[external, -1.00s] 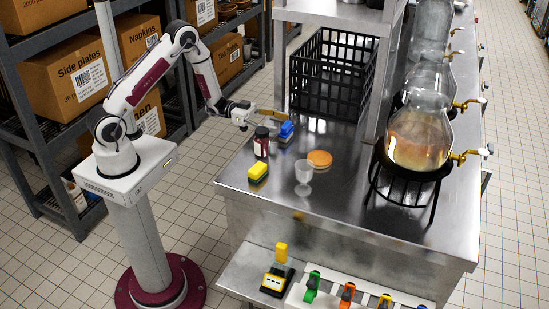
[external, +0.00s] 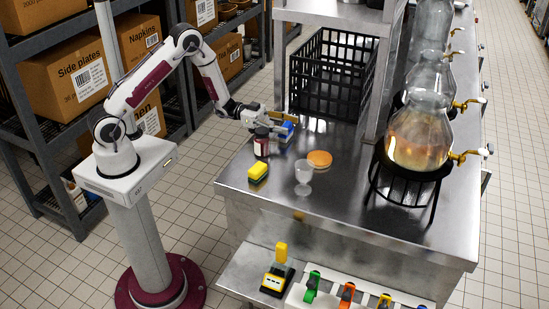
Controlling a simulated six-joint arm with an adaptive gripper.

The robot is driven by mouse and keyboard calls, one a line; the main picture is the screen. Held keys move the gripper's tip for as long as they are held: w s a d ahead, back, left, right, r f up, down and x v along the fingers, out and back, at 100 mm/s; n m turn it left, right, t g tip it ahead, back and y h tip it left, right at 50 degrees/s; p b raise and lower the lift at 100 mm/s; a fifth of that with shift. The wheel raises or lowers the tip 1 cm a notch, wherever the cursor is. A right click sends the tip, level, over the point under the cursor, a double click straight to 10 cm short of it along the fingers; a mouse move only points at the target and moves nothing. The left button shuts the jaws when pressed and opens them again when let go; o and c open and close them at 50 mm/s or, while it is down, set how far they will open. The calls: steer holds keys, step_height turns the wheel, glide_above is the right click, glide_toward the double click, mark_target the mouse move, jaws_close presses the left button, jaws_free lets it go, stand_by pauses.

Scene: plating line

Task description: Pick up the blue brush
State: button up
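The blue brush (external: 287,124) is on the steel counter, just behind and right of the dark jar. Only patches of its blue show, as my gripper partly covers it. My gripper (external: 279,123) is low over the counter, its fingers pointing right at the brush. A tan finger is on the far side and a grey one on the near side, with a gap between them. I cannot tell whether either finger touches the brush.
The dark jar with a pale label (external: 261,146) stands right under the near finger. A yellow sponge (external: 258,171), a clear goblet (external: 303,177) and an orange disc (external: 320,159) are in front. A black crate (external: 331,78) stands behind. Glass dispensers (external: 418,130) are at the right.

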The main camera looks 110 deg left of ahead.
mark_target(286, 124)
steer(key=c, duration=0.7)
steer(key=shift+r, duration=0.2)
steer(key=shift+r, duration=4.85)
